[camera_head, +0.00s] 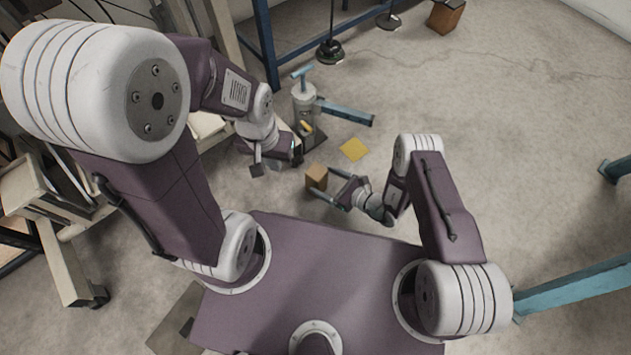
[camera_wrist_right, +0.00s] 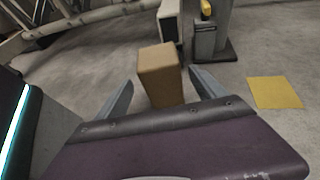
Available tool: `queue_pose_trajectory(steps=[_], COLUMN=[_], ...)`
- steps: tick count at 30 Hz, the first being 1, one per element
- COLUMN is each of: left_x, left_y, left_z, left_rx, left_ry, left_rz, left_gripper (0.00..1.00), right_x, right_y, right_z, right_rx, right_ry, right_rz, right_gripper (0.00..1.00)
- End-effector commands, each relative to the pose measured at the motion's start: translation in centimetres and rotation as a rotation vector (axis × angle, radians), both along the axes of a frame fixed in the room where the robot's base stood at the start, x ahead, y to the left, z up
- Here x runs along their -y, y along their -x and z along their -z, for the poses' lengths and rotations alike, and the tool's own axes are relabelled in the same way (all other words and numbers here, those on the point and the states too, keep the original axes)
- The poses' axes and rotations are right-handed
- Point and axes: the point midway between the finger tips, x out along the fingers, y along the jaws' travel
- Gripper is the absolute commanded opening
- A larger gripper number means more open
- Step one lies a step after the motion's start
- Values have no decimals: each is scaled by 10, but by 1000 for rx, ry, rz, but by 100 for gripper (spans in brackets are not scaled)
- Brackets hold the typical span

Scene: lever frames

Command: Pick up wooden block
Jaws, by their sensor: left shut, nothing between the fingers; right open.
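The wooden block (camera_head: 316,178) is a small brown box in front of my right gripper in the head view. In the right wrist view the wooden block (camera_wrist_right: 160,75) stands upright between and just beyond the two fingertips. My right gripper (camera_head: 324,185) is open, with its fingers spread to either side of the block; it also shows in the right wrist view (camera_wrist_right: 161,82). I cannot tell whether a finger touches the block. My left gripper (camera_head: 276,165) is shut and empty, a little left of and beyond the block.
A yellow square (camera_head: 354,149) lies on the floor beyond the block. A grey post with a blue lever (camera_head: 305,95) stands behind it. A blue frame (camera_head: 345,45) and a brown box (camera_head: 446,15) are at the back. A blue beam (camera_head: 575,288) lies at right; open floor is at centre right.

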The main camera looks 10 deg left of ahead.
Motion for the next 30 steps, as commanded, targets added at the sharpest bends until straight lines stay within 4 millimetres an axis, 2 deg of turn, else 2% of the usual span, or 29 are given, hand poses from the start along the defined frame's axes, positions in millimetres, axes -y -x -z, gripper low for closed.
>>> queue_pose_trajectory(steps=[1,4,8,16,20,26,29,30], left_x=[0,0,0,0,0,0,0,0], left_y=[0,0,0,0,0,0,0,0], left_z=[17,24,23,71,75,72,72,72], left_rx=[-1,-1,-1,-1,-1,-1,-1,-1], left_ry=[0,0,0,0,0,0,0,0], left_rz=[0,0,0,0,0,0,0,0], left_gripper=[0,0,0,0,0,0,0,0], right_x=[-8,-18,-20,-53,-62,-63,-62,-62], right_y=[-3,-8,-9,-27,-32,-33,-33,-33], right_z=[12,14,12,31,30,27,27,27], right_rx=[4,2,-1,1,0,-2,-2,-2], right_ry=[0,0,1,-1,0,0,0,0], right_rz=[-6,-4,-2,-6,-3,-1,-1,-1], right_gripper=[80,80,80,80,80,80,55,44])
